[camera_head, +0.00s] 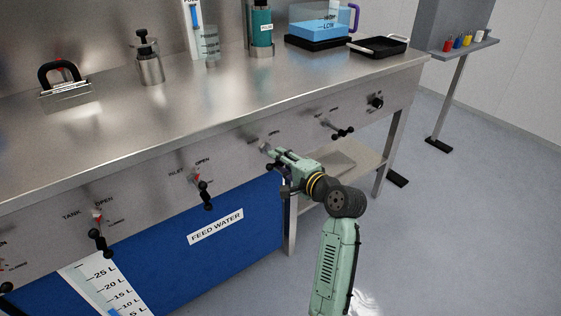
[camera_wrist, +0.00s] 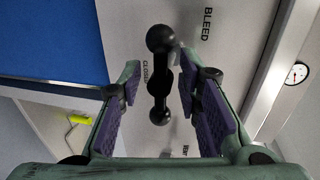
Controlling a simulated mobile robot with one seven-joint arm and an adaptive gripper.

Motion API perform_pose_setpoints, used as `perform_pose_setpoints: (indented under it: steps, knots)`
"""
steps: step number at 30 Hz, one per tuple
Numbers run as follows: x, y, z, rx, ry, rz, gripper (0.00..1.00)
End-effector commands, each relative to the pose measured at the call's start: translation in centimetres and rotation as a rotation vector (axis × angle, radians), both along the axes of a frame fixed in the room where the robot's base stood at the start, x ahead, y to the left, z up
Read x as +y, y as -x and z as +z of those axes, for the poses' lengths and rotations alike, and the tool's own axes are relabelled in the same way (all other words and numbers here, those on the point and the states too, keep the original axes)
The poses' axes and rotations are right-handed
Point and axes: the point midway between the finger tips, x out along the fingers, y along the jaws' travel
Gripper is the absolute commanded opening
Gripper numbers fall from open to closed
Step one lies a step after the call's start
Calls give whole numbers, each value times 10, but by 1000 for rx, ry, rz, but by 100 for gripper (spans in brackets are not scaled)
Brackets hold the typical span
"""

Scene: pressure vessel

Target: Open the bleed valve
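The bleed valve's black handle (camera_wrist: 160,75), a bar with a ball at each end, shows in the wrist view against the grey panel. The labels BLEED (camera_wrist: 208,25) and CLOSED (camera_wrist: 146,75) are printed beside it. My gripper (camera_wrist: 158,68) is open, with one purple-padded finger on each side of the handle. Gaps show between the handle and both pads, and nothing is gripped. In the head view my gripper (camera_head: 270,156) is at the front panel, right of the inlet valve, and mostly hides the bleed valve.
Other black-handled valves, inlet (camera_head: 203,190) and tank (camera_head: 99,231), are to the left on the panel. Another handle (camera_head: 340,131) and a round knob (camera_head: 376,102) are to the right. The blue feed water tank (camera_head: 245,210) stands below.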

Motion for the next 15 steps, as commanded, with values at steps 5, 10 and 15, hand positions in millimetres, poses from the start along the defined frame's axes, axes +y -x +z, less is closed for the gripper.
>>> perform_pose_setpoints:
  steps: [5, 10, 15]
  knots:
    - [1, -1, 0, -1, 1, 0, 31]
    - [1, 0, 0, -1, 1, 0, 25]
    - [1, 0, 0, -1, 1, 0, 13]
